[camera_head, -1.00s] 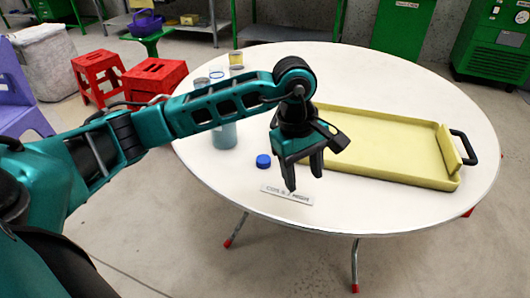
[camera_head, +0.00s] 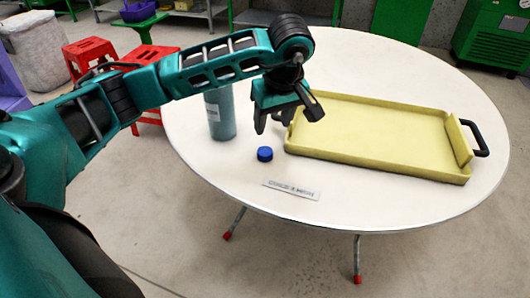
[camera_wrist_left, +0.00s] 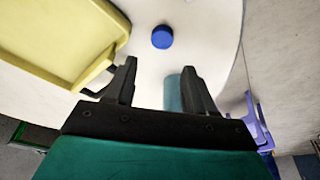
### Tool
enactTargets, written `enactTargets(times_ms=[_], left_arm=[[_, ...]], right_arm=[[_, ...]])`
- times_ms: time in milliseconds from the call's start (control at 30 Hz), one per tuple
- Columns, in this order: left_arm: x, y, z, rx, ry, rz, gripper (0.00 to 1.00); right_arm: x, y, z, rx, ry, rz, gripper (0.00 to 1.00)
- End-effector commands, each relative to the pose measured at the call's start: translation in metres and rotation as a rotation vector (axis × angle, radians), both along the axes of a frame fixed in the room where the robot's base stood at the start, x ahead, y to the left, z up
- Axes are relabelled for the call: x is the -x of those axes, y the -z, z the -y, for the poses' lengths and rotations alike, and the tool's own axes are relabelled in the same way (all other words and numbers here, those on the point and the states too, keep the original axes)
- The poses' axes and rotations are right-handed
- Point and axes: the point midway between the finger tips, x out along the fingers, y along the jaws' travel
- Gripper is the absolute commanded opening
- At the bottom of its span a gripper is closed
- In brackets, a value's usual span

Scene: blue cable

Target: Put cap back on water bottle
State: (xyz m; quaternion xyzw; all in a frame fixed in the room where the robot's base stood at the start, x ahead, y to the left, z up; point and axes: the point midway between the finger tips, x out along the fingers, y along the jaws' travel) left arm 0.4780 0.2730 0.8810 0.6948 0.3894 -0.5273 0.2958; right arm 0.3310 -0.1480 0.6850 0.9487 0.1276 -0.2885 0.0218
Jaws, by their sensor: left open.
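The blue cap (camera_head: 265,154) lies on the white round table, near its front left. It also shows in the left wrist view (camera_wrist_left: 162,37), ahead of the fingers. The teal bottle (camera_head: 220,115) stands upright on the table to the left of my left gripper; its top is hidden behind my left arm. Part of the bottle shows in the left wrist view (camera_wrist_left: 172,93), between and beyond the fingers. My left gripper (camera_head: 273,124) is open and empty, above the table and behind the cap, apart from it. My right gripper is not in view.
The yellow tray (camera_head: 380,160) with black handles lies on the table to the right of my gripper. A white label strip (camera_head: 291,190) lies at the front table edge. Red stools (camera_head: 150,60) stand on the floor at left.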

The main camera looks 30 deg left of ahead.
Motion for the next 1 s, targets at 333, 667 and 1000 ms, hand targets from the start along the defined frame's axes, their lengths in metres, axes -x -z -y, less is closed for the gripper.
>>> enactTargets(times_ms=[333, 667, 1000], left_arm=[[-0.007, 0.054, -0.013, 0.001, -0.001, -0.003, 0.54], [-0.008, 0.056, -0.013, 0.001, 0.001, -0.001, 0.54], [-0.01, 0.097, -0.024, 0.001, 0.0, -0.003, 0.54]], right_arm=[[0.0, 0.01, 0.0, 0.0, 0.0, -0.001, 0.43], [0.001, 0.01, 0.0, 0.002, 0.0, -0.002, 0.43], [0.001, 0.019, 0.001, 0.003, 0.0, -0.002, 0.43]])
